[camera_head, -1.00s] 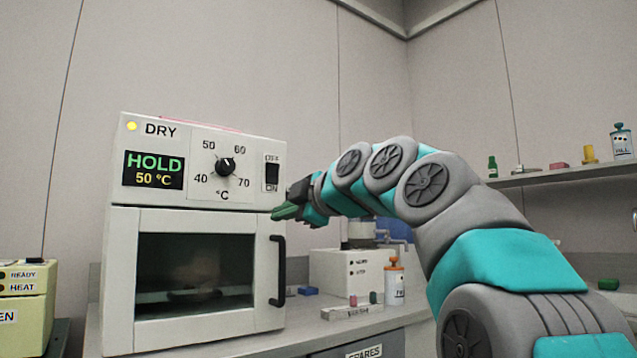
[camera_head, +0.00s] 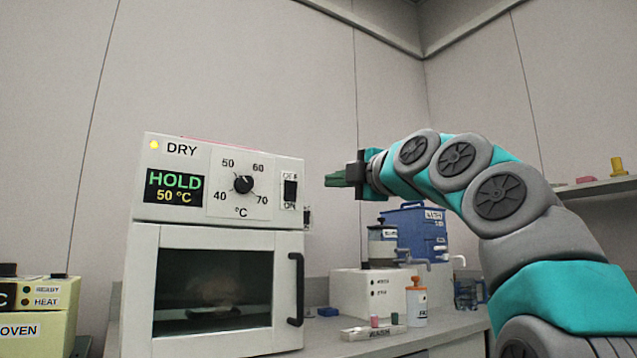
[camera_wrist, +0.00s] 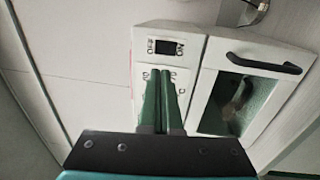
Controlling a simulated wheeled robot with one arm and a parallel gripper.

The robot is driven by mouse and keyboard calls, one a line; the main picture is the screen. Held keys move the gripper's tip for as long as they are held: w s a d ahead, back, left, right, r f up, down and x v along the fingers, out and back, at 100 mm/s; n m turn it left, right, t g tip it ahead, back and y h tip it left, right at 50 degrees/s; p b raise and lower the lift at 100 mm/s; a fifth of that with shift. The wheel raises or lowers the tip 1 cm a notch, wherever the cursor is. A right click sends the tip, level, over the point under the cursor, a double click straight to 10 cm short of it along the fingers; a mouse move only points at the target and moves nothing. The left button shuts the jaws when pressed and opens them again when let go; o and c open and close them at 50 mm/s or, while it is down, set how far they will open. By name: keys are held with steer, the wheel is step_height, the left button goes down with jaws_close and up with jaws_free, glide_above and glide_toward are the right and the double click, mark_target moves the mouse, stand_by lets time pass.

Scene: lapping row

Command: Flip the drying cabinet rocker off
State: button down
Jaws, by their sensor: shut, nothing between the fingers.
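The drying cabinet (camera_head: 215,237) is a white box with a dark window door. Its panel reads DRY, with a lit yellow lamp (camera_head: 154,145) and a display (camera_head: 174,187) reading HOLD 50 °C. The black rocker (camera_head: 290,191) sits at the panel's right end, OFF above and ON below; its tilt is too small to tell. My gripper (camera_head: 328,180) is shut and empty, to the right of the rocker in the head view, with a visible gap. In the wrist view its green fingertips (camera_wrist: 161,72) appear just below the rocker (camera_wrist: 166,47) and cover part of the panel.
The knob (camera_head: 243,184) is left of the rocker, and the door handle (camera_head: 297,289) is below it. A yellow oven (camera_head: 40,315) is at left.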

mark_target(293, 184)
steer(key=p+x, duration=0.7)
steer(key=x, duration=0.5)
steer(key=shift+w+a+r+p, duration=0.1)
steer(key=shift+w+r+p, duration=0.1)
steer(key=shift+p, duration=0.1)
steer(key=shift+w+a, duration=0.3)
steer(key=shift+w, duration=0.15)
steer(key=shift+p, duration=0.3)
steer(key=shift+w+a+r, duration=0.1)
steer(key=shift+a+r, duration=0.05)
steer(key=shift+r, duration=0.05)
steer(key=shift+f, duration=0.1)
